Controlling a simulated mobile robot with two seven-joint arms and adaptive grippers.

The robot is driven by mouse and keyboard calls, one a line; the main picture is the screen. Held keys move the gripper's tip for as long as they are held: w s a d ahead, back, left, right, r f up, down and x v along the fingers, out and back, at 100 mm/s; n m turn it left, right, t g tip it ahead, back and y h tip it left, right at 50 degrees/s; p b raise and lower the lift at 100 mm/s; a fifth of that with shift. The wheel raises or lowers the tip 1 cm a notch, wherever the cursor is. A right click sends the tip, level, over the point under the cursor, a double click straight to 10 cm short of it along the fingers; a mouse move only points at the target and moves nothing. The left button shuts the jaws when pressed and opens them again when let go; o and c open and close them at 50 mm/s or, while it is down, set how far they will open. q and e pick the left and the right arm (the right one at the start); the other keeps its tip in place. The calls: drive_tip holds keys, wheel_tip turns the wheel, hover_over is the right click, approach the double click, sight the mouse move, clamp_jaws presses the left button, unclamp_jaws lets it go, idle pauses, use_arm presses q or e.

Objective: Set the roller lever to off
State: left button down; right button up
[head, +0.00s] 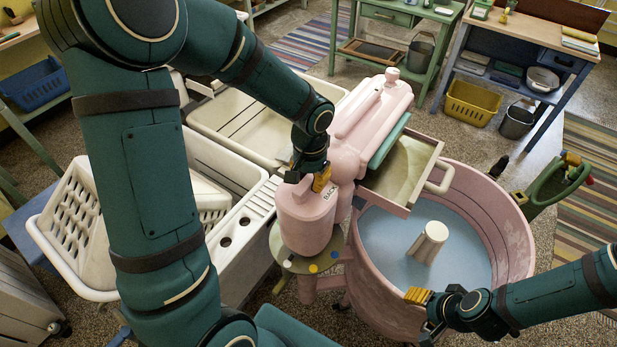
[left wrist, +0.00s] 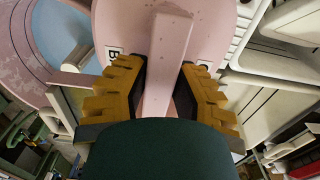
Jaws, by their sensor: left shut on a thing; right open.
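The pink wringer head (head: 372,115) stands beside the round pink tub (head: 515,235). The roller lever (left wrist: 166,62) is a pink bar on top of the pink round housing (head: 305,220). In the left wrist view it runs between the yellow fingers of my left gripper (left wrist: 158,92), which is shut on it. In the head view my left gripper (head: 311,178) covers most of the lever. A label reading BACK (head: 329,192) shows just right of the gripper; other labels are hidden or unreadable. My right gripper (head: 425,310) is open and empty by the tub's front rim.
A grey tray (head: 398,182) with a handle juts over the tub, which holds blue water and a pale agitator (head: 429,242). A coloured-dot disc (head: 292,266) sits below the housing. Cream sinks (head: 240,120) and a white basket (head: 75,225) stand at left.

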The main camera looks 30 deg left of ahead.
sight(310, 178)
use_arm(q)
drive_tip(key=shift+s+f, duration=0.1)
idle(0.3)
drive_tip(key=c, duration=0.7)
unclamp_jaws()
drive_tip(key=shift+c, duration=0.2)
drive_tip(key=shift+r, duration=0.35)
wheel_tip(310, 178, up, 11)
drive_tip(key=shift+r, duration=0.2)
